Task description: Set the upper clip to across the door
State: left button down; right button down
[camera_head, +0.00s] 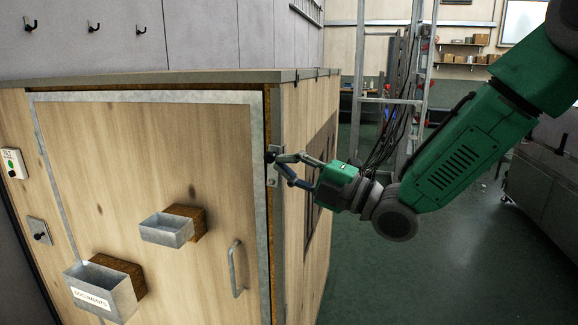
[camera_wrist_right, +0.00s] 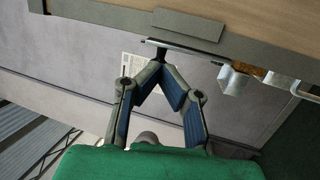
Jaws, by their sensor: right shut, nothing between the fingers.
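The door (camera_head: 150,190) is a light wood panel with a grey metal frame, upright and apparently closed in the front of the wooden dryer. The upper clip (camera_head: 271,182) is a small metal piece at the door's right edge, partly hidden by my fingers; its exact turn is hard to tell. My right gripper (camera_head: 276,157) is shut and empty, its fingertips at or very near the clip's dark upper part. In the right wrist view my fingertips (camera_wrist_right: 162,58) meet beside a thin dark strip (camera_wrist_right: 190,50) near the door frame; contact is unclear. My left gripper is out of view.
A door handle (camera_head: 235,268), a small metal tray (camera_head: 167,230) and a documents tray (camera_head: 101,291) stick out from the door. A switch box (camera_head: 14,163) is at the left. A metal ladder-like frame (camera_head: 388,100) stands behind. Floor (camera_head: 440,265) is clear at right.

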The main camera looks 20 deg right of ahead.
jog(key=shift+a+r, duration=0.15)
jog(key=shift+a, duration=0.1)
jog(key=shift+a+r+g+h+p, duration=0.1)
jog(key=shift+g+h+p, duration=0.2)
jog(key=shift+p, duration=0.15)
jog(key=shift+w, duration=0.1)
